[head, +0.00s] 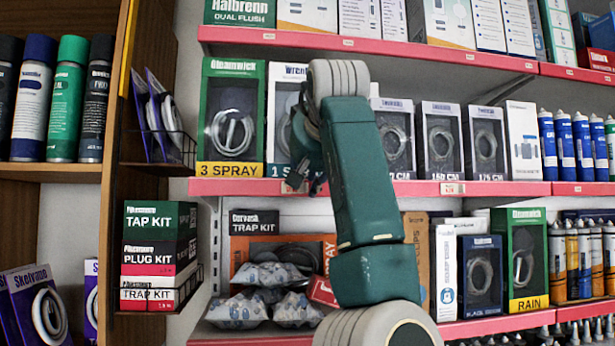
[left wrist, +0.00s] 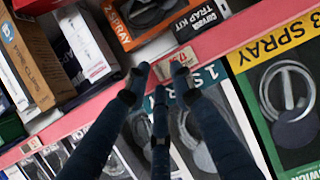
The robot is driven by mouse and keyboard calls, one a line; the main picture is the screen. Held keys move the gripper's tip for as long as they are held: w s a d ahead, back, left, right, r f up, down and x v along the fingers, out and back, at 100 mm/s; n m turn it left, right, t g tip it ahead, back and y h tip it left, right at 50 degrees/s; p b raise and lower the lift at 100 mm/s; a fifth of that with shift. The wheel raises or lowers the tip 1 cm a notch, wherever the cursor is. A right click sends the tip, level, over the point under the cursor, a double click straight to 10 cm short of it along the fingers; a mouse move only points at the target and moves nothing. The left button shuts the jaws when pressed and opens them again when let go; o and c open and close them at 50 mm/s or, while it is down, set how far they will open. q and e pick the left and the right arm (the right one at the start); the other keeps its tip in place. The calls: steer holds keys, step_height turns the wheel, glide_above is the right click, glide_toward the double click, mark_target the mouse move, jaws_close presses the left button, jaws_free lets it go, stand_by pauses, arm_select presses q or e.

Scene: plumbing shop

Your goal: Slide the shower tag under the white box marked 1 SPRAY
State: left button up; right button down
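The shower tag (head: 294,187) appears to be the pale tag on the red shelf edge (head: 235,187), below the white box marked 1 SPRAY (head: 281,100). In the left wrist view the tag (left wrist: 172,62) sits on the red rail at my fingertips, partly covered by one finger. The 1 SPRAY box (left wrist: 232,112) stands beside it there, partly hidden by my fingers. My left gripper (head: 308,183) is in front of the shelf edge, its dark fingers slightly apart at the tips. In the left wrist view the gripper (left wrist: 160,80) overlaps the tag; contact is unclear. My right gripper is not in view.
A green 3 SPRAY box (head: 232,115) stands left of the 1 SPRAY box. Boxed hoses (head: 440,140) fill the shelf to the right. Below are a trap kit box (head: 253,222) and several patterned bags (head: 270,275). A wooden shelf side (head: 140,80) borders the left.

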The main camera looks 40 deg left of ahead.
arm_select(q)
steer(key=shift+w+f, duration=0.1)
steer(key=shift+w, duration=0.05)
steer(key=shift+a, duration=0.1)
jaws_close()
steer(key=shift+w+d, duration=0.65)
steer(key=shift+w, duration=0.15)
jaws_free()
steer(key=shift+s, duration=0.1)
